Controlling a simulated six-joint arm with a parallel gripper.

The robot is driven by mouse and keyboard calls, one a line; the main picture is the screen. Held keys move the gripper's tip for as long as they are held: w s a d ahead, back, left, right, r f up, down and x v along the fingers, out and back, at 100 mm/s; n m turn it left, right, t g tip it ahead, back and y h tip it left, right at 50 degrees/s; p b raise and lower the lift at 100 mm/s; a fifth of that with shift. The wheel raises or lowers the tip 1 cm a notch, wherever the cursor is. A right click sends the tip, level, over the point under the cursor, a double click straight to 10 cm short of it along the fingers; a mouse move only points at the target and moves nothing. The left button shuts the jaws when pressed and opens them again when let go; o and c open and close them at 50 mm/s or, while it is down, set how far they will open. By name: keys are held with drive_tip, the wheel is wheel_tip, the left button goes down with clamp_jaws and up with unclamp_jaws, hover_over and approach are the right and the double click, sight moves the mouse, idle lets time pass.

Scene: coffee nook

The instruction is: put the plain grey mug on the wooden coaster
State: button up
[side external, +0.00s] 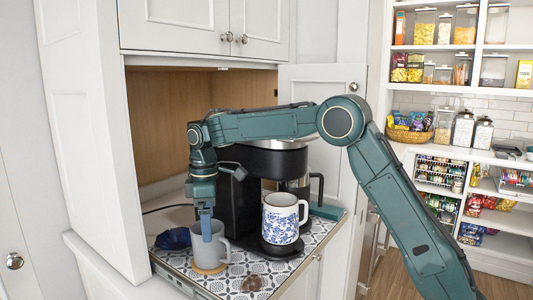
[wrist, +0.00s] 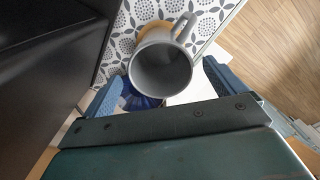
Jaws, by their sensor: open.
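The plain grey mug (side external: 209,250) stands upright on or just over the wooden coaster (side external: 208,269); a rim of the coaster shows beneath it. In the wrist view the empty mug (wrist: 161,72) hides most of the coaster (wrist: 125,44), and its handle points up and to the right. My gripper (side external: 206,228) points down at the mug. In the wrist view my gripper (wrist: 163,75) is open, one finger on each side of the mug, with gaps showing. I cannot tell exactly whether the mug's base touches the coaster.
A black coffee machine (side external: 237,200) stands just right of the mug, with a blue-patterned white mug (side external: 280,222) on its base. A dark blue item (side external: 173,239) lies behind left. A small brown object (side external: 252,283) lies near the patterned tray's (side external: 230,284) front edge.

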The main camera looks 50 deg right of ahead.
drive_tip(key=shift+r, duration=2.8)
drive_tip(key=shift+s, duration=0.1)
drive_tip(key=s+d+r+m+t, duration=0.1)
drive_tip(key=s+r+m, duration=0.1)
drive_tip(key=s, duration=0.7)
drive_tip(key=s+d+r+m+t, duration=0.1)
drive_tip(key=s+r+m, duration=0.1)
drive_tip(key=s, duration=0.8)
drive_tip(key=s+f+m+t, duration=0.1)
drive_tip(key=s+f+m, duration=0.1)
drive_tip(key=s, duration=0.5)
drive_tip(key=s+d+f+m+t, duration=0.1)
drive_tip(key=s+f+m+t, duration=0.1)
drive_tip(key=s, duration=0.6)
drive_tip(key=shift+s+f+m+t, duration=0.3)
drive_tip(key=shift+f+m, duration=0.15)
drive_tip(key=shift+m, duration=0.05)
